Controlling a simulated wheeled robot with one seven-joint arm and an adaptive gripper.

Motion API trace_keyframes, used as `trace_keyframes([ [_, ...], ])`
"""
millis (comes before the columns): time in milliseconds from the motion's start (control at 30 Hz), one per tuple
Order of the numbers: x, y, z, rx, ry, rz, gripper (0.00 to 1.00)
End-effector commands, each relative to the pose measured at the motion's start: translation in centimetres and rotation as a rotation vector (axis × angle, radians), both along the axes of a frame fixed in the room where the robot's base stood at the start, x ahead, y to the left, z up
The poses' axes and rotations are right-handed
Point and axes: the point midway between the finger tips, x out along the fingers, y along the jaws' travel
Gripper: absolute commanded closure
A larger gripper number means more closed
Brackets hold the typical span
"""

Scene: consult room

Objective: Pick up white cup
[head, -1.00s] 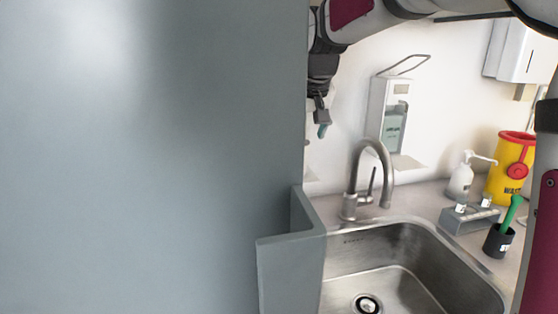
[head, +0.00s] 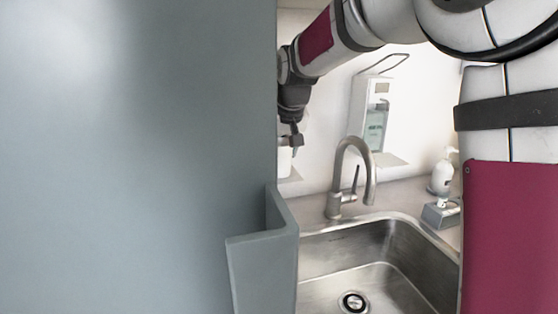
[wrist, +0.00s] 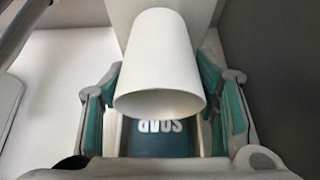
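The white cup (wrist: 160,60) fills the middle of the wrist view, its wider end toward the camera. My gripper (wrist: 162,100) is open, with a teal-padded finger on each side of the cup. Narrow gaps seem to show beside the cup; I cannot tell whether either pad touches it. In the head view my gripper (head: 296,142) is at the edge of a grey panel, which partly hides it. A small white shape shows just below it there; I cannot tell whether it is the cup.
The large grey panel (head: 130,150) blocks the left of the head view. A steel sink (head: 385,255) with a tap (head: 340,180), a wall dispenser (head: 372,115) and a white pump bottle (head: 442,175) are to the right. A soap label (wrist: 158,127) shows beyond the cup in the wrist view.

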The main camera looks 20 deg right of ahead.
Motion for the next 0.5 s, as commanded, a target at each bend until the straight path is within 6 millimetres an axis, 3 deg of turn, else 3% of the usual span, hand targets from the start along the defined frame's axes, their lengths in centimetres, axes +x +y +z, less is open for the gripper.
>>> trace_keyframes([
  [133, 0.0, 0.0, 0.01, 0.0, 0.0, 0.0, 0.75],
  [167, 0.0, 0.0, 0.04, 0.0, -0.001, 0.0, 0.79],
  [500, 0.01, 0.0, 0.2, 0.0, -0.001, 0.0, 0.79],
])
